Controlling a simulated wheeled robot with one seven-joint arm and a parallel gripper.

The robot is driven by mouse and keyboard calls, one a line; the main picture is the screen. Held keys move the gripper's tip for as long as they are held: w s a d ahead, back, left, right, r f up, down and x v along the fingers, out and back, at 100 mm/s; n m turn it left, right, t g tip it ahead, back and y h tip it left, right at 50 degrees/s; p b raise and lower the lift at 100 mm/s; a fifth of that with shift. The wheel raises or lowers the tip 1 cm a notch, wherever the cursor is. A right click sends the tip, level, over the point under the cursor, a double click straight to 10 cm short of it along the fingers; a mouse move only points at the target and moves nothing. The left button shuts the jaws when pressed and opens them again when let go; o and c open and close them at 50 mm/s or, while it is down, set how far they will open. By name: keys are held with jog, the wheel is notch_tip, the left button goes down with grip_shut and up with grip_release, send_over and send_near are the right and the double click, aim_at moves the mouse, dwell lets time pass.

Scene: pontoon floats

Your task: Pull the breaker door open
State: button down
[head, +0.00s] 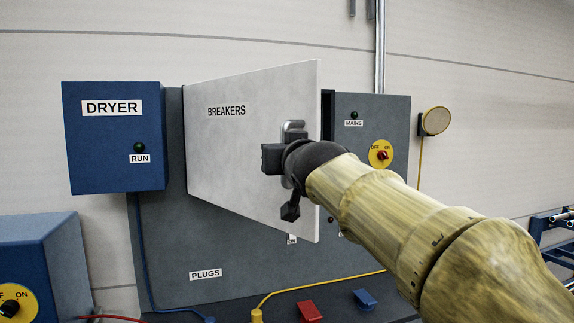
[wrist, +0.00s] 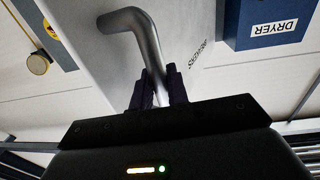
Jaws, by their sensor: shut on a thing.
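The breaker door (head: 245,150) is a pale grey panel lettered BREAKERS. It stands partly open, hinged at its left side, with its right edge swung out from the grey cabinet (head: 345,200). Its metal bar handle (head: 294,128) is near the free edge, partly hidden by my gripper (head: 287,160). In the wrist view the handle (wrist: 145,45) is a bent silver bar, and my gripper (wrist: 162,88) is shut on it. The door (wrist: 180,30) fills the upper middle there. The breakers behind the door are hidden.
A blue DRYER box (head: 115,135) is left of the door. Right of it are the MAINS label and a yellow OFF/ON switch (head: 381,154). Below are a red plug (head: 310,311), a blue plug (head: 364,299) and a yellow cable (head: 320,282). Another blue box (head: 40,265) stands lower left.

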jog(key=shift+s+a+r, duration=0.15)
jog(key=shift+s, duration=0.05)
jog(key=c, duration=1.4)
grip_release()
jog(key=shift+c, duration=0.2)
